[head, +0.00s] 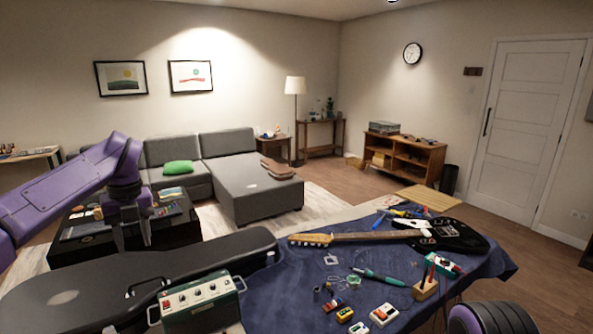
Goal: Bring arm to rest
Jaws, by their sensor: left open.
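My left arm comes in from the left, raised above the guitar case. My left gripper (134,246) points down with its two dark fingers apart, open and empty. It hangs in front of the low black table and above the back edge of the black guitar case (140,272). I see no contact with either. My right gripper is not in view.
A blue-covered workbench (310,262) holds a black electric guitar (450,236), a green amplifier (200,302), pedals (384,314), a teal-handled tool (378,276) and a small wooden holder (426,288). A grey sofa (262,190) stands beyond. Open floor lies towards the door.

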